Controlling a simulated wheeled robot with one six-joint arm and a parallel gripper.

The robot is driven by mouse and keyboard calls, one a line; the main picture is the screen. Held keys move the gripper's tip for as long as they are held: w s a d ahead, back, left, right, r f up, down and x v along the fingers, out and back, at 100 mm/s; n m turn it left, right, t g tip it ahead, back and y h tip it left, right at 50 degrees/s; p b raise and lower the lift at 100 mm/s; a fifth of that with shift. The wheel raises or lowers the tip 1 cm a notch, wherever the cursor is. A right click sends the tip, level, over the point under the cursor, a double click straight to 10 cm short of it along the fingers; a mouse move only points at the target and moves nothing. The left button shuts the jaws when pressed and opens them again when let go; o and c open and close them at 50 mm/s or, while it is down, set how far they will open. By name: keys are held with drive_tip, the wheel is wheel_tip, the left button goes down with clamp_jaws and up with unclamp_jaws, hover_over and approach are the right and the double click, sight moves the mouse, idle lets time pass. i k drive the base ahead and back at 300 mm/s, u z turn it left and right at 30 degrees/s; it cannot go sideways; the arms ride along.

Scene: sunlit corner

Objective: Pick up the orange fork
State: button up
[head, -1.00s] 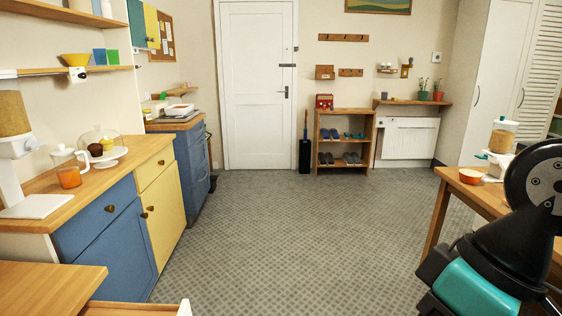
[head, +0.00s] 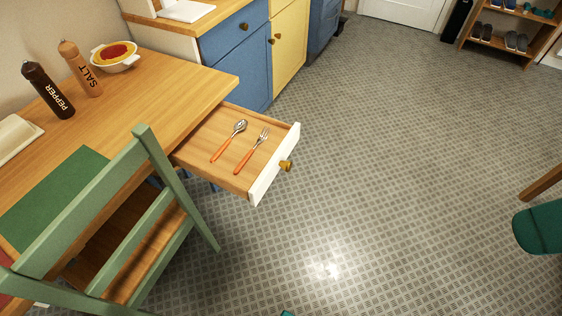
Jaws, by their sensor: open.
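The orange fork (head: 246,159) lies in the open drawer (head: 209,150) of the wooden table, in the head view. It has an orange handle and silver tines that point away from me. An orange-handled spoon (head: 222,148) lies just left of it, apart from it. Nothing covers the fork.
A green chair (head: 150,170) stands left of the drawer, against the table (head: 160,85). On the table are a pepper mill (head: 47,90), a salt mill (head: 79,68) and a bowl (head: 115,57). The floor (head: 390,170) right of the drawer is clear.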

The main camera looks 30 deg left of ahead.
sight(260, 139)
drive_tip(key=u, duration=1.35)
drive_tip(key=k, duration=0.6)
drive_tip(key=u, duration=0.4)
drive_tip(key=i, duration=1.15)
drive_tip(key=u, duration=0.55)
